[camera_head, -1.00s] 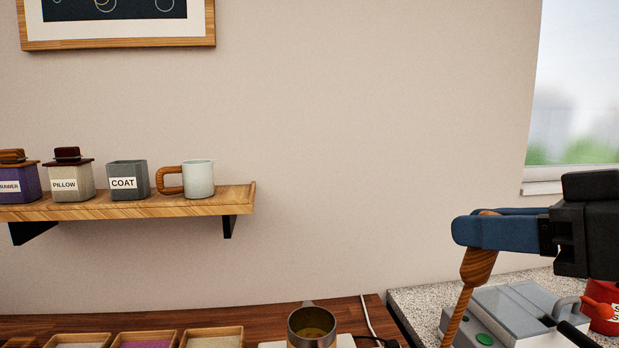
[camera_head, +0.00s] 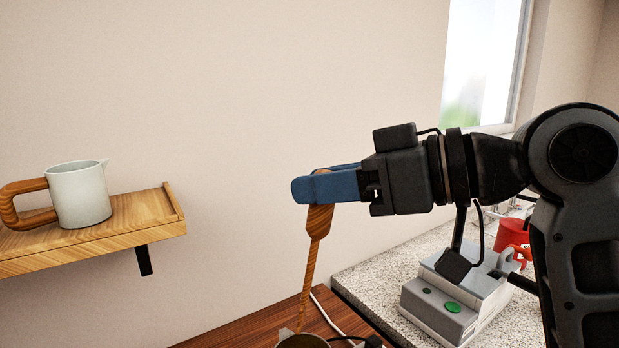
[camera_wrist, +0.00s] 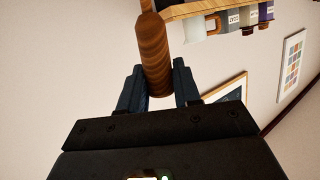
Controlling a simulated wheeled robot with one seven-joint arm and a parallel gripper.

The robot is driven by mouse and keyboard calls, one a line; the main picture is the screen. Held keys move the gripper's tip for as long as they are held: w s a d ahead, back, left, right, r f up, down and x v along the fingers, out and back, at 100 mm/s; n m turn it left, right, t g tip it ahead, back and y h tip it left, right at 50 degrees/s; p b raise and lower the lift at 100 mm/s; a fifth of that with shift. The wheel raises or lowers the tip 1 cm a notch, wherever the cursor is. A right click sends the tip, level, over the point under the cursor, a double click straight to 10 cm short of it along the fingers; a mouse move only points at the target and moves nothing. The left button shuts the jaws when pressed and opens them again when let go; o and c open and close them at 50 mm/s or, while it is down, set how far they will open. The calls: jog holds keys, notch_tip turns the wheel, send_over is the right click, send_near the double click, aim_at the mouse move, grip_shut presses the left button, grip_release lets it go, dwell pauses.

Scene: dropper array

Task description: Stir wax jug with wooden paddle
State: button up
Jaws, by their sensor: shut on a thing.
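My gripper (camera_head: 328,185) is shut on the wooden paddle (camera_head: 313,250), whose brown shaft hangs down, slightly tilted, from the blue fingers. In the wrist view the paddle's thick handle (camera_wrist: 153,55) sits between the two fingers. The metal wax jug (camera_head: 303,342) shows only its rim and spout at the bottom edge of the head view. The paddle's lower end is over or just behind the jug's rim; I cannot tell whether it is inside. The wax is out of view.
A wooden shelf (camera_head: 120,226) at the left holds a pale mug (camera_head: 80,195) with a wooden handle. A grey machine (camera_head: 455,300) with a green button stands on the speckled counter (camera_head: 375,275) at right, a red container (camera_head: 512,240) behind it. A cable (camera_head: 326,312) lies near the jug.

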notch_tip(320, 180, down, 15)
jog(key=b, duration=1)
dwell(0.4)
jog(key=shift+a, duration=0.1)
